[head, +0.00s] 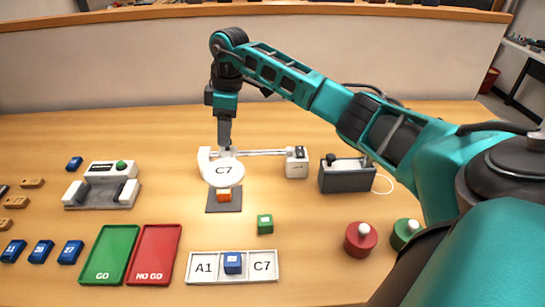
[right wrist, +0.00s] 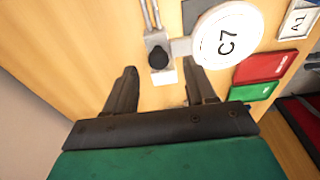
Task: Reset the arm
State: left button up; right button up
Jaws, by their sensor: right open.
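My right gripper (head: 225,146) points down just behind the C7 plate. In the right wrist view its two fingers (right wrist: 160,88) are apart. A dark knob (right wrist: 158,57) on the marker arm lies just ahead of the gap between them, and the C7 plate (right wrist: 227,36) is to the right. My left gripper is out of view.
Green (head: 111,254) and red (head: 154,254) trays lie front left. A labelled tray (head: 207,268) holds a blue block (head: 233,262). A green block (head: 265,223) stands near the pad. Red (head: 360,239) and green (head: 405,233) stamps and a dark box (head: 345,178) are at right.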

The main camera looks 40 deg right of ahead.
jog(key=shift+r, duration=1.45)
jog(key=shift+w, duration=0.1)
